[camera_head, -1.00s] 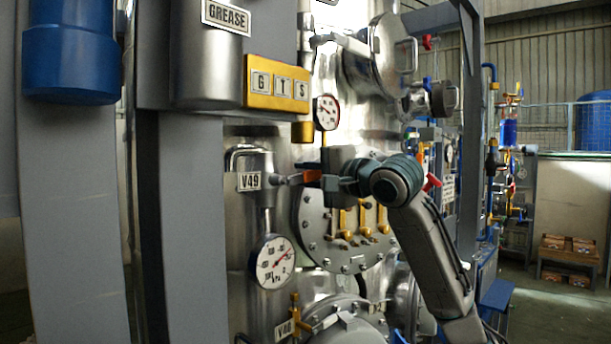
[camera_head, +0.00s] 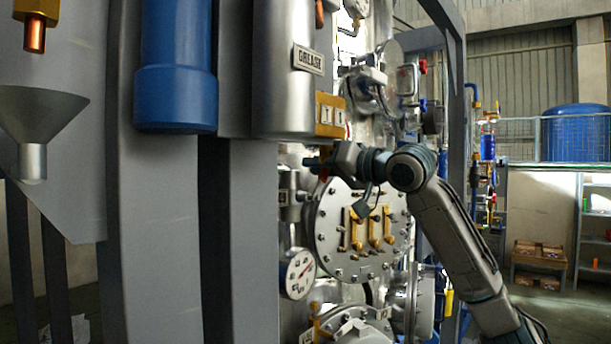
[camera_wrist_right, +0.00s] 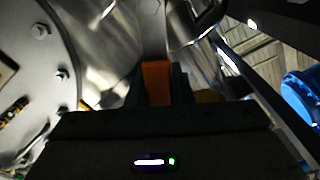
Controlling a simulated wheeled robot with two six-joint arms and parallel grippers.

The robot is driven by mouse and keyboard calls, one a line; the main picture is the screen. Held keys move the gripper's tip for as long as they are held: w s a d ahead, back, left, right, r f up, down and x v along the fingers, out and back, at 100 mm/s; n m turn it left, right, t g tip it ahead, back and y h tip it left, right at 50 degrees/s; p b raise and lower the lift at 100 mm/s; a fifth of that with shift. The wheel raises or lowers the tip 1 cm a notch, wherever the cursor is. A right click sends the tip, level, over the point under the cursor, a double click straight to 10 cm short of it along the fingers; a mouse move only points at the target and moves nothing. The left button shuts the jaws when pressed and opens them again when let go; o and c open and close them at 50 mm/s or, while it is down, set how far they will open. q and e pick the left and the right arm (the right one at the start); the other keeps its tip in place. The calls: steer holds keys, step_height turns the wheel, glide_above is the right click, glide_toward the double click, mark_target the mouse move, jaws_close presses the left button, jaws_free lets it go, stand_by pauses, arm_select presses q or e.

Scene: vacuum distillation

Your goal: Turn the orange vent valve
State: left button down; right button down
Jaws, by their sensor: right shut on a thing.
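The orange vent valve handle shows in the right wrist view (camera_wrist_right: 157,82), between the dark fingers of my right gripper (camera_wrist_right: 158,92). The fingers are shut on it. In the head view my right gripper (camera_head: 328,164) reaches in from the right, in front of the steel vessel. Only a small bit of orange (camera_head: 323,174) shows beside its fingers there. The rest of the valve is hidden by the gripper and the grey column. My left gripper is not in view.
A grey upright (camera_head: 252,230) and a steel cylinder marked GREASE (camera_head: 285,95) stand close left of the gripper. A bolted round flange (camera_head: 335,240) and a dial gauge (camera_head: 299,274) lie below. A blue cylinder (camera_head: 175,100) hangs at left. Open floor lies at right.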

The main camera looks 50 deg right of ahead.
steer(key=a+n+p, duration=0.1)
steer(key=n, duration=0.1)
steer(key=a+n, duration=0.1)
steer(key=n, duration=0.1)
steer(key=shift+s+a+r+n+p, duration=0.1)
steer(key=shift+a+r+n+p, duration=0.2)
steer(key=shift+r+p, duration=0.1)
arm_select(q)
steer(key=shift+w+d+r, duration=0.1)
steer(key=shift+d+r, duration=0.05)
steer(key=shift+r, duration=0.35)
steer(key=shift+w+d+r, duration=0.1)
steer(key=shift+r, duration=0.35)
arm_select(e)
steer(key=shift+a, duration=0.1)
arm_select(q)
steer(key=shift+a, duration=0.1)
arm_select(e)
steer(key=c, duration=1.3)
jaws_free()
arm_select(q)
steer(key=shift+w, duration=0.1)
arm_select(e)
steer(key=shift+s, duration=0.15)
